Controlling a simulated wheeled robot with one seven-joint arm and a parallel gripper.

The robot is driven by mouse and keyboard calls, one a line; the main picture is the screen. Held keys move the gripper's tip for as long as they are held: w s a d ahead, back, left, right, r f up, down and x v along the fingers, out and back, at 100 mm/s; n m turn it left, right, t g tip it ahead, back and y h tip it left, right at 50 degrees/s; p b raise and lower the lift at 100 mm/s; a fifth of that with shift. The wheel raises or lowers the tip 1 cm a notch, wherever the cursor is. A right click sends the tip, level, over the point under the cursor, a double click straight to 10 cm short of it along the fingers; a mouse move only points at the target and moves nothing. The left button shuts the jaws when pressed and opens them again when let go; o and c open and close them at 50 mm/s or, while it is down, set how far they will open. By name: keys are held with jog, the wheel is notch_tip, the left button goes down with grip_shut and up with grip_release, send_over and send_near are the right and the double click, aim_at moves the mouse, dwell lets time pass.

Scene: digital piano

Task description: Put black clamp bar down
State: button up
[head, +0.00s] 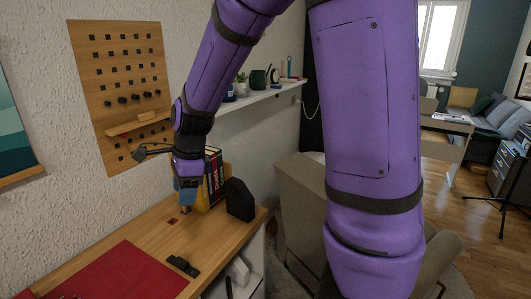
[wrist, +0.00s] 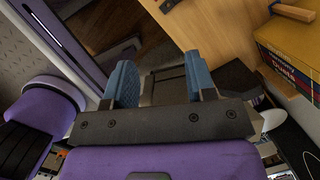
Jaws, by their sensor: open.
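A small black piece (head: 182,265) with raised lumps lies flat on the wooden desk, beside the red mat; it looks like the clamp bar, though I cannot be certain. My gripper (head: 186,200) is over the desk's back part, pointing down, just in front of the books and apart from that piece. In the wrist view, the blue fingers of my gripper (wrist: 162,85) stand wide apart. A dark surface shows between and beyond them, and I see nothing clearly held.
A black angular block (head: 240,200) stands right of my gripper, by the upright books (head: 214,175). The books also show in the wrist view (wrist: 290,60). A pegboard (head: 120,75) hangs on the wall. A red mat (head: 110,275) covers the desk's front left. A beige armchair (head: 300,190) stands right.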

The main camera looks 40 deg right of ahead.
jog(key=s+d+r+n+t+h, duration=0.1)
jog(key=s+d+r+n+t, duration=0.1)
jog(key=s+r+n, duration=0.5)
jog(key=s+d+r+n+t+h, duration=0.1)
jog(key=s+d+r+n, duration=0.3)
jog(key=s+n, duration=0.9)
jog(key=shift+s+d+r+n+t, duration=0.15)
jog(key=shift+s+r+n+t, duration=0.45)
jog(key=shift+r, duration=1.3)
jog(key=shift+s, duration=0.1)
